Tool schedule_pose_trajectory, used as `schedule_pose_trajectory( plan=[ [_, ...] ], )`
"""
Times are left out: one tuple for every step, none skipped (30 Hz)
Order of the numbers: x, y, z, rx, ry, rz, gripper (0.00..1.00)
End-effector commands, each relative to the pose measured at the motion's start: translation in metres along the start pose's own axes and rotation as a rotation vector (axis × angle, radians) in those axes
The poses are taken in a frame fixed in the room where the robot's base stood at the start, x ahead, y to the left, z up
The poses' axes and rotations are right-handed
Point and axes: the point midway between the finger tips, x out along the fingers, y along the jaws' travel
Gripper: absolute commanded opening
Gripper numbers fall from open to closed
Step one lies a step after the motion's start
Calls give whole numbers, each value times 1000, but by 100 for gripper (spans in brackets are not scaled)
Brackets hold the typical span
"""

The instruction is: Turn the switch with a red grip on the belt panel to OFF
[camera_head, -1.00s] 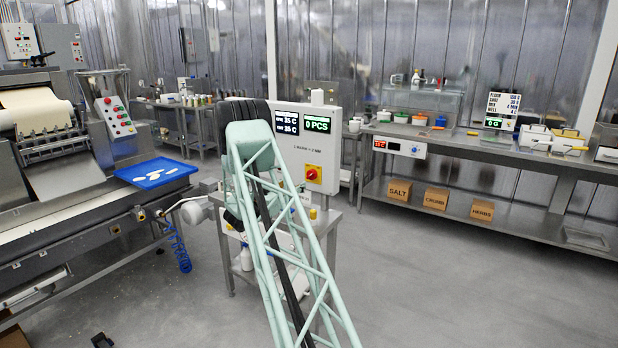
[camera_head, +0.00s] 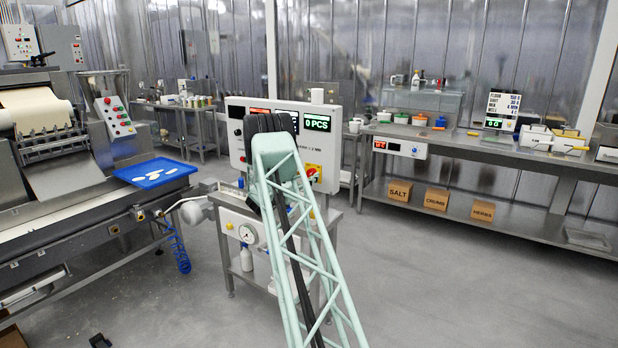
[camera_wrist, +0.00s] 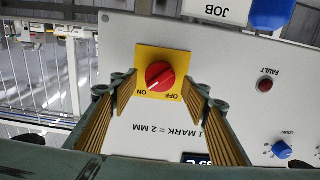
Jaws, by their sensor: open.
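The switch with a red grip (camera_wrist: 159,76) sits on a yellow plate (camera_wrist: 176,55) on the white belt panel (camera_wrist: 115,50), shown upside down in the wrist view. Its white mark appears to point toward the ON label. My gripper (camera_wrist: 160,97) is open, with one finger on each side of the lower part of the yellow plate. The grip shows between the fingers, and I see no contact. In the head view the switch (camera_head: 314,173) is partly hidden behind my arm, on the belt panel (camera_head: 332,150); my gripper is hidden there.
A red FAULT lamp (camera_wrist: 265,85) and a blue COUNT knob (camera_wrist: 282,150) are on the panel beside the switch. A big blue part (camera_wrist: 270,12) is at the picture's top. A pressure gauge (camera_head: 247,233) is below the panel. Open floor (camera_head: 440,270) is to the right.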

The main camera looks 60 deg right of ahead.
Motion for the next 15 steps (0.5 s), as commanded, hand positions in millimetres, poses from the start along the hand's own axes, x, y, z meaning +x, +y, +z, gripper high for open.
schedule_pose_trajectory(
  plan=[
    [5, 1, 0, 1, 1, 1, 43],
    [7, 1, 0, 1, 1, 1, 43],
    [9, 1, 0, 1, 0, 1, 43],
    [10, 1, 0, 1, 0, 1, 43],
    [12, 1, 0, 1, 0, 0, 43],
    [13, 0, 0, 1, 0, 0, 43],
    [14, 0, 0, 1, 0, 0, 43],
    [14, 0, 0, 1, 0, 0, 43],
    [15, 0, 0, 1, 0, 0, 43],
    [15, 0, 0, 1, 0, 0, 43],
    [15, 0, 0, 1, 0, 0, 43],
    [15, 0, 0, 1, 0, 0, 43],
    [15, 0, 0, 1, 0, 0, 43],
    [15, 0, 0, 1, 0, 0, 43],
    [15, 0, 0, 1, 0, 0, 43]
  ],
)
